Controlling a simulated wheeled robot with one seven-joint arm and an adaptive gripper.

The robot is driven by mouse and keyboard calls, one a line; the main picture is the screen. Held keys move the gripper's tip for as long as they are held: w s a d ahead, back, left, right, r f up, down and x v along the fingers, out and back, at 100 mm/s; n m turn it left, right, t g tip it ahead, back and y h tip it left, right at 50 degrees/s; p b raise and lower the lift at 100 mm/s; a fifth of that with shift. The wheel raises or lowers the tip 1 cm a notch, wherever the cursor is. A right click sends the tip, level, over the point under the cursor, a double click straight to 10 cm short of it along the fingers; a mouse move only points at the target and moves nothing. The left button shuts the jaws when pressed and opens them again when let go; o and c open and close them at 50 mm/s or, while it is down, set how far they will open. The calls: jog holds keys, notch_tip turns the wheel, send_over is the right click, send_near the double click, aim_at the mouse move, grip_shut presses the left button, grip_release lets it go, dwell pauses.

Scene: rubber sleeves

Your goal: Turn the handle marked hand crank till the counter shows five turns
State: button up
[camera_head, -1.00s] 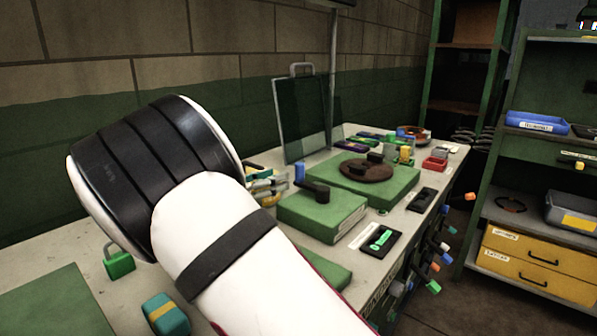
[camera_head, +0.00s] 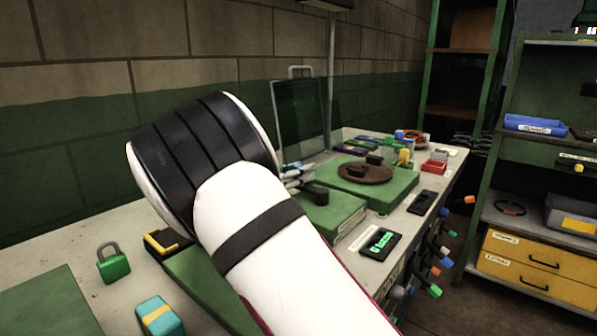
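A green box (camera_head: 335,219) on the bench carries a dark crank arm (camera_head: 315,195), which shows just past the edge of my arm. Its blue knob is hidden in this view. A small black counter (camera_head: 382,242) with a bright green display sits in front of the box; its figures are too small to read surely. A white label (camera_head: 364,238) lies beside the counter, its writing too small to read. My white arm with a black ribbed joint covers the middle of the view.
A green block with a brown disc (camera_head: 365,171) stands behind the crank box. A clear upright panel (camera_head: 299,120) is at the back. A green padlock (camera_head: 113,265) and a teal block (camera_head: 160,315) are at the left. Colored knobs stick out from the bench front.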

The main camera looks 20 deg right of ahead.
grip_shut()
jog(key=shift+w+d+r+m+g+h+p, duration=0.1)
jog(key=shift+w+d+m+g+h+p, duration=0.15)
jog(key=shift+m+g, duration=0.2)
jog(key=shift+w+d+m+g+h+p, duration=0.15)
jog(key=shift+m+g+h+p, duration=0.15)
jog(key=shift+g, duration=0.25)
jog(key=shift+w+d+m+g+h, duration=0.1)
jog(key=shift+d+m+g+h, duration=0.25)
jog(key=shift+m+g, duration=0.8)
jog(key=shift+d+n+g, duration=0.1)
jog(key=shift+n+g, duration=0.15)
jog(key=shift+n, duration=0.05)
jog(key=shift+o, duration=2.4)
grip_release()
jog(key=s+a, duration=0.2)
jog(key=a, duration=0.9)
jog(key=shift+s+a, duration=0.2)
jog(key=shift+a, duration=0.2)
